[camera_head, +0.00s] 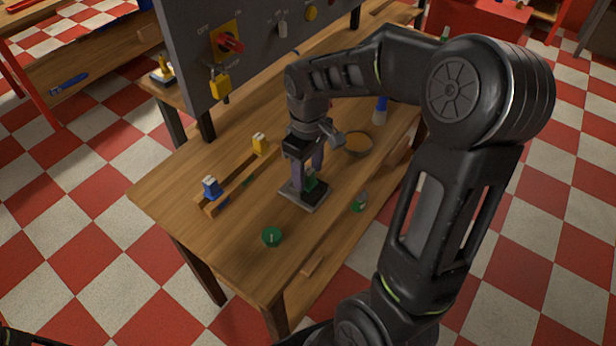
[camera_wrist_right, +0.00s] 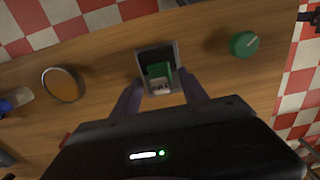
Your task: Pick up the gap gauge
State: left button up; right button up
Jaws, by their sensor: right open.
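A small green block with a pale, marked face, which I take to be the gap gauge (camera_wrist_right: 160,78), sits in a dark square tray with a grey rim (camera_wrist_right: 143,60). In the head view the gauge (camera_head: 310,182) is partly hidden by my right gripper (camera_head: 308,178). My right gripper points down over the tray, open, with one finger on each side of the gauge. In the wrist view the fingertips (camera_wrist_right: 158,88) are at the tray's near edge, and I cannot tell whether they touch the gauge.
A wooden rack (camera_head: 237,183) holds a blue piece (camera_head: 212,187) and a yellow piece (camera_head: 260,144). A green knob (camera_head: 271,237) lies near the table's front corner. A round amber dish (camera_head: 357,144) stands behind the tray. A grey panel (camera_head: 260,50) rises at the back.

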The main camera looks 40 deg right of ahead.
grip_shut()
dwell(0.6)
